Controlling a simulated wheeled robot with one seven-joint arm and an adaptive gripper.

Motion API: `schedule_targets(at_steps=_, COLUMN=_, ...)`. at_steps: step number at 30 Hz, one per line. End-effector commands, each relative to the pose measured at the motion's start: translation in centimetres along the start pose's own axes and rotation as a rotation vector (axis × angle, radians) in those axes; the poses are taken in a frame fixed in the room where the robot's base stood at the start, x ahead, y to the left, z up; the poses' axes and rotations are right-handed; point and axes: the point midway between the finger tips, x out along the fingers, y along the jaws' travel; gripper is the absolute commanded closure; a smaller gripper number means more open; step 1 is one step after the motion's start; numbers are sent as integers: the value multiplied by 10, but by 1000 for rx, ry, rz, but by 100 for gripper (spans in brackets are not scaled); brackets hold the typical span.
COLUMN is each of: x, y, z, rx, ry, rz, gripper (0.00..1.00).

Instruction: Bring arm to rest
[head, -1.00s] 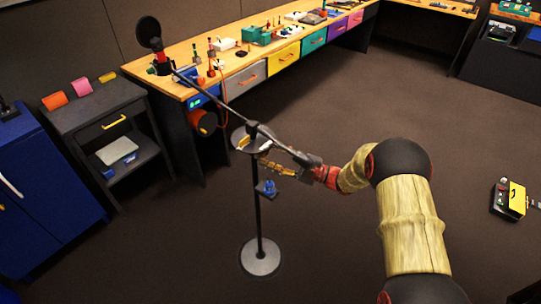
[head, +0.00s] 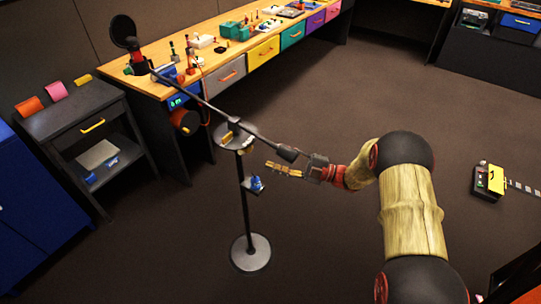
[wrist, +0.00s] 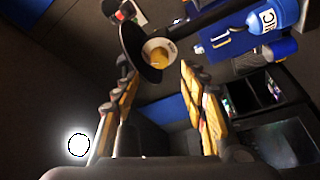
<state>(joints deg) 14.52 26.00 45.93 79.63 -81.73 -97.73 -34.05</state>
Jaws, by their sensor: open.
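My gripper (head: 285,169) is in the middle of the head view at the end of my arm, just right of a stand with a round grey base (head: 250,252). Its fingers look apart and hold nothing. In the wrist view the two yellow-and-black fingers (wrist: 158,105) are spread with an empty gap between them. Beyond the gap is a dark round disc (wrist: 138,52) carrying a white-rimmed yellow piece (wrist: 160,53). A long dark boom (head: 215,112) crosses the stand and ends close above my gripper; I cannot tell whether they touch.
A wooden workbench (head: 178,84) with coloured drawers runs along the back. A dark side table (head: 70,118) and a blue cabinet (head: 40,215) stand at the left. A small blue item (head: 256,184) sits on the stand's lower shelf. The floor (head: 330,95) behind my arm is clear.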

Motion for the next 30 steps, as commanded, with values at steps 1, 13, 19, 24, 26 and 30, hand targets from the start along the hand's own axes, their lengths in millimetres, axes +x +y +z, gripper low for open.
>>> schedule_targets(at_steps=1, x=-1, y=0, z=0, rx=0, ry=0, rz=0, gripper=57)
schedule_targets(at_steps=13, x=0, y=0, z=0, rx=0, ry=0, rz=0, gripper=57)
schedule_targets(at_steps=19, x=-2, y=-14, z=26, rx=54, ry=-97, rz=-49, gripper=57)
schedule_targets(at_steps=24, x=-28, y=-50, z=99, rx=189, ry=-430, rz=-102, gripper=57)
schedule_targets(at_steps=26, x=-47, y=-62, z=124, rx=251, ry=-571, rz=-112, gripper=57)
schedule_targets(at_steps=30, x=-98, y=-66, z=160, rx=376, ry=-892, rz=-107, gripper=57)
